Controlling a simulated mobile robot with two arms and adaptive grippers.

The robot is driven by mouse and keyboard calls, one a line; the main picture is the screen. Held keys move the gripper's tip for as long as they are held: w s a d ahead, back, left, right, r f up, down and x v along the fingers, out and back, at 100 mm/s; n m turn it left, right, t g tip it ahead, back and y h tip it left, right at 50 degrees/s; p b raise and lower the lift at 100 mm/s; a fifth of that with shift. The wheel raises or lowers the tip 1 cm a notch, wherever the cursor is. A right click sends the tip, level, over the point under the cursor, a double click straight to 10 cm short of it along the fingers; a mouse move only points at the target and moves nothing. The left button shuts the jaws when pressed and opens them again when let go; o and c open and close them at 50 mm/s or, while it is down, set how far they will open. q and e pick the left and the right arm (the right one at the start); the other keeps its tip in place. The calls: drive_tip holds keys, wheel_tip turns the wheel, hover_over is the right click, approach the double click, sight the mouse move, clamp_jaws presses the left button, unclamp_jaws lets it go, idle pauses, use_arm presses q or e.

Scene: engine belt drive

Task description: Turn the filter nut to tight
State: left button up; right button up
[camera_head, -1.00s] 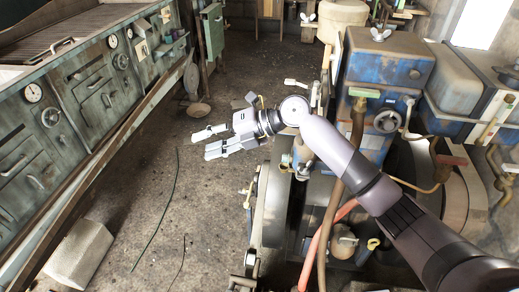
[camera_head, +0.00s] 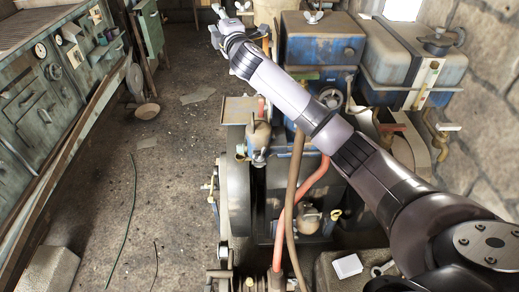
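My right gripper (camera_head: 222,12) is small at the top edge of the head view, at the far end of my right arm, beside the tan round housing (camera_head: 272,12). Its fingers are too small and foreshortened to show a gap or a hold. A pale wing nut (camera_head: 312,17) stands on top of the blue box (camera_head: 322,42), to the right of my gripper and apart from it. Another pale winged shape (camera_head: 241,5) shows close to the gripper; I cannot tell whether it is a nut or a finger. Which nut is the filter nut is not clear. My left gripper is out of view.
The engine (camera_head: 240,190) with its hoses, including a red hose (camera_head: 312,187), lies under my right arm. A blue tank (camera_head: 410,62) stands at right. Worn green cabinets (camera_head: 45,110) line the left. The floor (camera_head: 165,170) between is mostly clear.

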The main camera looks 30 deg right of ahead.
drive_tip(key=d+f+m+g+h, duration=0.1)
drive_tip(key=d+f+g+h, duration=0.1)
drive_tip(key=d+f+g, duration=0.3)
drive_tip(key=n+g+y+p, duration=0.1)
drive_tip(key=n+g+y, duration=0.35)
drive_tip(key=g, duration=0.95)
hover_over(260, 154)
wheel_tip(260, 154, down, 12)
drive_tip(key=f+n+h, duration=0.1)
drive_tip(key=n, duration=0.1)
drive_tip(key=shift+m, duration=0.25)
wheel_tip(260, 154, down, 15)
drive_tip(key=p, duration=0.3)
drive_tip(key=shift+a+f, duration=0.1)
drive_tip(key=shift+f, duration=0.8)
drive_tip(key=shift+c, duration=0.3)
clamp_jaws()
